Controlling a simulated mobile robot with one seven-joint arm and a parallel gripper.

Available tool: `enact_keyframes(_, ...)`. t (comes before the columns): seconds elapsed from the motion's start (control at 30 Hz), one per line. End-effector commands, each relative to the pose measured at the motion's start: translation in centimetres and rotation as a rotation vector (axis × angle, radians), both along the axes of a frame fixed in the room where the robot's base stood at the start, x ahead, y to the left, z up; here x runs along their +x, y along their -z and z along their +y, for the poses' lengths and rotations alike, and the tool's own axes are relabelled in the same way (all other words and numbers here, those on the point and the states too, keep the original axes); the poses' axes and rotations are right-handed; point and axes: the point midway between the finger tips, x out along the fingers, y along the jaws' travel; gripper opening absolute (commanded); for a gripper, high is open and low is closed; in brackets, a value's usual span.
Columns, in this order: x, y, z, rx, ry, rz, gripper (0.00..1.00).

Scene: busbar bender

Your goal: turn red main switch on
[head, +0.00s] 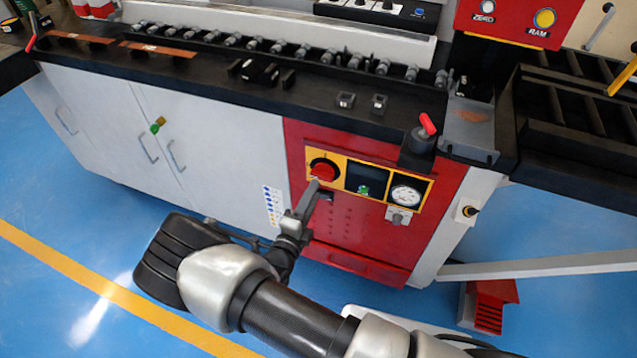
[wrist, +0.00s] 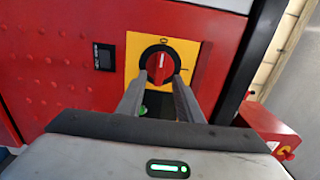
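The red main switch (head: 323,169) sits on a yellow plate on the red front panel of the machine. In the wrist view the red knob (wrist: 160,66) sits in a black ring, its white mark pointing up toward a small symbol at the plate's top. Another mark shows at its right. My gripper (head: 314,188) reaches the panel just below the switch. In the wrist view its two fingers (wrist: 159,82) are apart, with the knob visible between and just beyond the tips. I cannot tell whether they touch it.
Right of the switch are a dark display with a green button (head: 364,190) and a round gauge (head: 405,194). White cabinet doors (head: 190,140) are to the left. The blue floor (head: 60,200) in front is clear.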

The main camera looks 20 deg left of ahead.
Motion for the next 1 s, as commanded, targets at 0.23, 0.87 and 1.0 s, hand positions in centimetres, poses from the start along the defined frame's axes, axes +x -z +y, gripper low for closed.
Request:
enact_keyframes(0.23, 4.0, 0.0, -0.3, 0.003, 0.002, 0.0, 0.33)
enact_keyframes(0.87, 5.1, 0.0, -0.4, 0.001, 0.0, 0.001, 0.02)
enact_keyframes(1.0, 5.1, 0.0, -0.4, 0.002, 0.0, 0.001, 0.0)
